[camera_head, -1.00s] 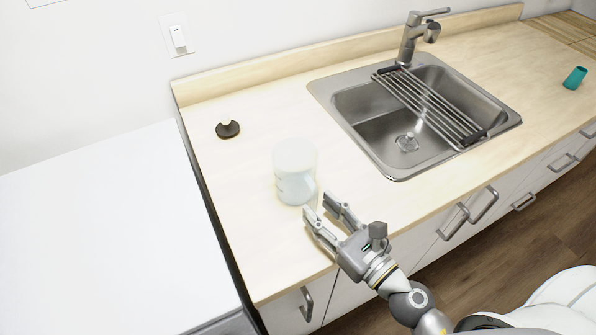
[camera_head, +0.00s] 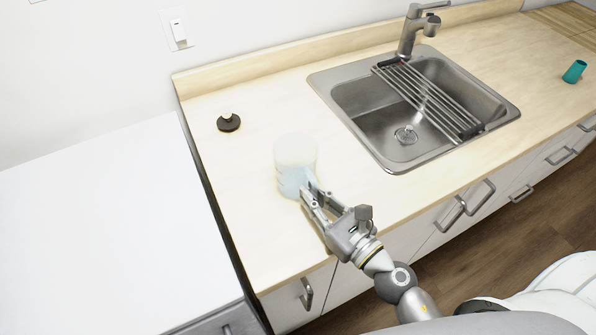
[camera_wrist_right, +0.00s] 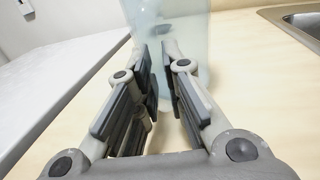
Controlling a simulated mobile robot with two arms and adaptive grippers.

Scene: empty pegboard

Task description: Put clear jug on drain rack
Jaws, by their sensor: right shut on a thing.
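The clear jug (camera_head: 295,158) stands upright on the wooden counter, left of the sink, its handle side toward my right gripper. My right gripper (camera_head: 311,193) is at the jug's lower near side, its fingers shut on the jug's handle, which the fingers mostly hide. In the right wrist view the pale jug (camera_wrist_right: 178,28) rises just beyond the fingertips of my right gripper (camera_wrist_right: 161,75). The drain rack (camera_head: 428,98), a set of dark-ended metal bars, lies across the right part of the sink. My left gripper is not in view.
The sink (camera_head: 358,147) with its faucet (camera_head: 410,38) lies to the right of the jug. A dark round object (camera_head: 229,124) sits on the counter behind left. The counter between jug and sink is clear.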

